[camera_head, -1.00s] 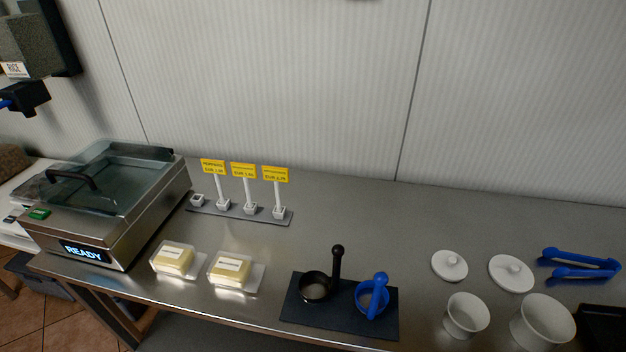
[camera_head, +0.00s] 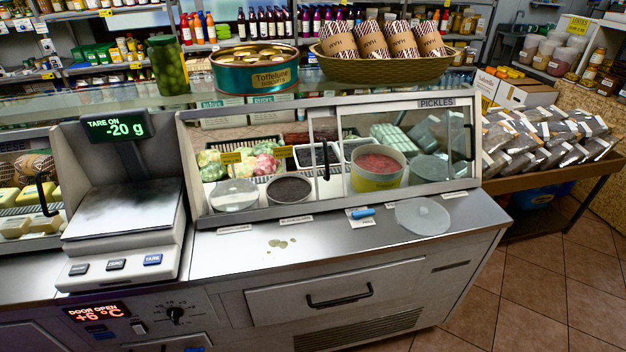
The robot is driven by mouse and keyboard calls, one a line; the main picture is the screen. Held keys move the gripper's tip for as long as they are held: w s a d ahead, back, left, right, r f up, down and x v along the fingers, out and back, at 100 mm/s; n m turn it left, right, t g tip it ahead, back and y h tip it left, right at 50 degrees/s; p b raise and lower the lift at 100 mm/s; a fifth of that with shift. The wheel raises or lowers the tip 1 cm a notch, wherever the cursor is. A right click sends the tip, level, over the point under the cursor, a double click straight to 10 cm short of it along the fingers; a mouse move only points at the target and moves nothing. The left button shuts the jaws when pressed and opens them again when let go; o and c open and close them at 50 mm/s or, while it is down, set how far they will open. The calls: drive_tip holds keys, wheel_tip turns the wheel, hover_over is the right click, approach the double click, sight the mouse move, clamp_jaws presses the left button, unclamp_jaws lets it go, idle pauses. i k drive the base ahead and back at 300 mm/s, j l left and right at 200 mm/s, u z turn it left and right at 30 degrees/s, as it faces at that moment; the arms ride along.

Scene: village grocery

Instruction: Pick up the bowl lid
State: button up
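A round translucent lid (camera_head: 422,216) lies flat on the steel counter ledge, in front of the right end of the glass case. Inside the case, a yellowish bowl (camera_head: 376,182) with red contents stands uncovered. A bowl with dark contents (camera_head: 289,190) stands left of it, also uncovered. A bowl at the far left (camera_head: 235,197) and one at the right (camera_head: 430,168) look covered with pale lids; the glass makes this hard to tell. My gripper is not in view.
The case (camera_head: 328,160) has a dark handle on its sliding front; a display reads DOOR OPEN (camera_head: 97,312). A blue-handled item (camera_head: 362,213) lies left of the lid. An empty scale (camera_head: 122,212) reads -20 g. Greenish spots (camera_head: 282,244) mark the counter. A biscuit tin (camera_head: 254,69) and basket (camera_head: 385,70) stand on top.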

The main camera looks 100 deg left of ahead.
sight(424, 217)
drive_tip(key=u, duration=2.7)
